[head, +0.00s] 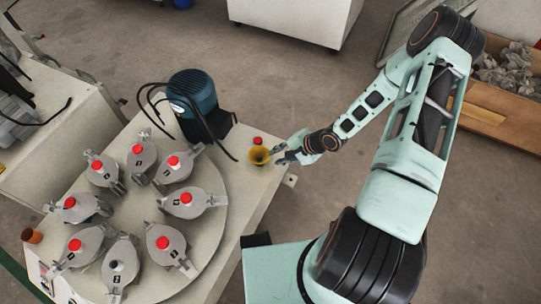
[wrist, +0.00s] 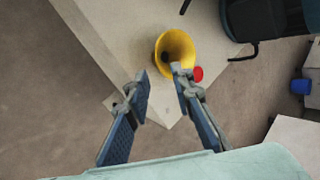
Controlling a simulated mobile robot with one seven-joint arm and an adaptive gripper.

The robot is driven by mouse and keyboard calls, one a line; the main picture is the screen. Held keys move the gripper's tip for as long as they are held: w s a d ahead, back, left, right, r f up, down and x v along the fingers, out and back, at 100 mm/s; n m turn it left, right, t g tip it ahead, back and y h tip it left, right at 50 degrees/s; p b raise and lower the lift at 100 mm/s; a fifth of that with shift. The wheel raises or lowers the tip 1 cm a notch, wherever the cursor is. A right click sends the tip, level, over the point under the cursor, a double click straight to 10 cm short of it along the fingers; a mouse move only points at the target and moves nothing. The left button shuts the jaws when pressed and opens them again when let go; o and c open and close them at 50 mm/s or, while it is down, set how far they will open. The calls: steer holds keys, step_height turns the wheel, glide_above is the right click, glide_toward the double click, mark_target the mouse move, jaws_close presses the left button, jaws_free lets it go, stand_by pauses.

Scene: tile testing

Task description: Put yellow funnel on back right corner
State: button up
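The yellow funnel (head: 257,157) stands on the light table (head: 245,185) near its right corner, wide mouth up. In the wrist view the funnel (wrist: 166,42) lies just beyond the fingertips, and the right finger overlaps its lower rim. I cannot tell if they touch. My gripper (head: 276,154) is at the funnel's right side, low by the table edge. In the wrist view my gripper (wrist: 160,74) has its two fingers spread apart with nothing visibly held between them.
A red cap (head: 257,140) is right behind the funnel. A blue-grey motor (head: 192,92) with black cables stands at the back. A round turntable (head: 215,215) with several red-capped grey vessels fills the left. A narrow strip of tabletop by the corner is clear.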

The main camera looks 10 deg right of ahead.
steer(key=p+v, duration=0.1)
steer(key=v, duration=0.3)
steer(key=shift+s+d+r, duration=0.1)
steer(key=shift+d+r, duration=0.05)
steer(key=shift+r, duration=0.05)
stand_by(0.3)
